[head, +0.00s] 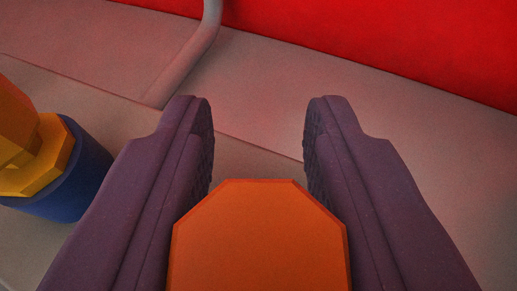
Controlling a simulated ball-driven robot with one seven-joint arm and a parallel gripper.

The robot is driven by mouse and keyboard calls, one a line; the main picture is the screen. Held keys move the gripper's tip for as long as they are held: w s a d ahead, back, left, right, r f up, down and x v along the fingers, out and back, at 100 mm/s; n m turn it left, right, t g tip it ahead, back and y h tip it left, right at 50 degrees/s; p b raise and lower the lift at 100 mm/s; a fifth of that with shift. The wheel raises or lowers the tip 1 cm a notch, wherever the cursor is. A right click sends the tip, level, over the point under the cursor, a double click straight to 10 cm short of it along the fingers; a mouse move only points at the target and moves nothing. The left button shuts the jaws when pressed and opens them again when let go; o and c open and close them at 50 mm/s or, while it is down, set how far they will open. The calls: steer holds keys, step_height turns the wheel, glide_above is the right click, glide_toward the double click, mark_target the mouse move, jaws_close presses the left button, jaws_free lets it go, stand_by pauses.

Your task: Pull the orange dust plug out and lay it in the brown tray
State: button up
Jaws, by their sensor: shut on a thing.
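The orange dust plug (260,240) shows as a faceted orange block at the bottom middle of the head view, between the two dark purple fingers. My gripper (258,140) is shut on it, with the fingertips reaching beyond the plug. The plug's lower part is cut off by the picture's edge, and I cannot tell whether it sits in a socket. The brown tray is not recognisable in this view.
A blue round part (75,190) with a yellow-orange angular piece (38,160) stands at the left, beside the left finger. A grey bent pipe (190,55) rises at the top. A red surface (390,40) fills the upper right. A pale grey surface (260,85) lies beyond the fingertips.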

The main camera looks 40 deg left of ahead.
steer(key=o, duration=0.4)
steer(key=c, duration=0.4)
steer(key=shift+r+p, duration=1.7)
steer(key=shift+p, duration=0.05)
steer(key=shift+r+p, duration=1.5)
step_height(320, 180, up, 3)
steer(key=p, duration=0.3)
step_height(320, 180, up, 3)
steer(key=p, duration=0.3)
